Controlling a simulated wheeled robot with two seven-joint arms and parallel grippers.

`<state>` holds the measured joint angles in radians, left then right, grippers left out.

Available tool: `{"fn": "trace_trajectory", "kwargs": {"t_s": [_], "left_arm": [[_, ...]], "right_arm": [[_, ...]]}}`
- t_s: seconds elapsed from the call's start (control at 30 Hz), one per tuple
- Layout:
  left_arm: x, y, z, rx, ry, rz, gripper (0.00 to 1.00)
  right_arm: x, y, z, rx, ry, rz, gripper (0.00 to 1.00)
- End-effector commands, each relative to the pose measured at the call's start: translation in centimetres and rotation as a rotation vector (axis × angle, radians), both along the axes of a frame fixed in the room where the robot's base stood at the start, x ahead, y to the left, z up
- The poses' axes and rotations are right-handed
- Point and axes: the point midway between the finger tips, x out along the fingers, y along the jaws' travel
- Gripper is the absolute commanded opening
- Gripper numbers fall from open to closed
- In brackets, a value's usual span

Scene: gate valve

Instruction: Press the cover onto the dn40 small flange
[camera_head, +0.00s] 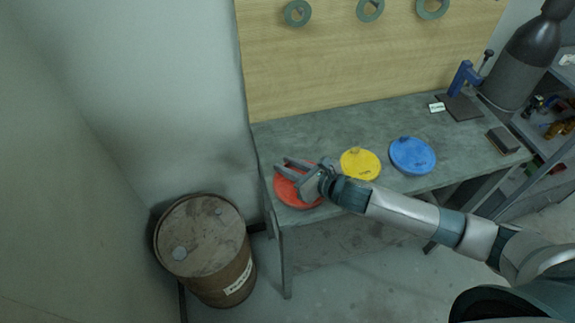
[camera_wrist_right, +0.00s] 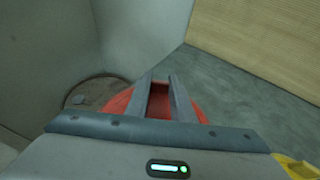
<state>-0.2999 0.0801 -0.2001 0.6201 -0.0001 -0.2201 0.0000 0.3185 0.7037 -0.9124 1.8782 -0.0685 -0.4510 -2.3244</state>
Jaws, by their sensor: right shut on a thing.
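A round red cover (camera_head: 285,190) lies at the left front of the grey workbench. My right gripper (camera_head: 291,176) is over it, with its two fingers shut on the cover's raised red part. In the right wrist view the fingers (camera_wrist_right: 160,84) stand either side of this red part, with the red cover (camera_wrist_right: 116,104) spreading below. Three grey-green ring flanges are on the wooden board: a left one (camera_head: 297,13), a middle one (camera_head: 370,9) and a right one (camera_head: 433,7). The left looks smallest; I cannot read sizes. My left gripper is not in view.
A yellow cover (camera_head: 360,164) and a blue cover (camera_head: 412,155) lie right of the red one on the workbench (camera_head: 290,138). A rusty barrel (camera_head: 204,235) stands left of it. A dark cylinder (camera_head: 527,62) and a blue clamp (camera_head: 466,77) are at the back right.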

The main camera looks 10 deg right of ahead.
Motion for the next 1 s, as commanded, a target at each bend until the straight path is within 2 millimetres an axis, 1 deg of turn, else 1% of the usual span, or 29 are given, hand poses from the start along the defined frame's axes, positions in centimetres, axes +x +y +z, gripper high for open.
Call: {"fn": "trace_trajectory", "kwargs": {"t_s": [0.77,0.8,0.83,0.87,1.0], "left_arm": [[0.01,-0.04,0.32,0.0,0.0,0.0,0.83],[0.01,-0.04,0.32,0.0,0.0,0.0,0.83],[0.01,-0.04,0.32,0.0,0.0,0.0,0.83],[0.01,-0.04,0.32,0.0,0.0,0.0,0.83],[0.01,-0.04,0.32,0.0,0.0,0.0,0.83]], "right_arm": [[0.0,0.0,-0.21,0.0,0.0,0.0,0.0],[0.0,0.0,-0.21,0.0,0.0,0.0,0.31],[0.0,0.0,-0.21,0.0,0.0,0.0,0.38],[0.0,0.0,-0.21,0.0,0.0,0.0,0.43],[0.01,0.0,-0.2,0.0,0.0,0.0,0.43]]}}
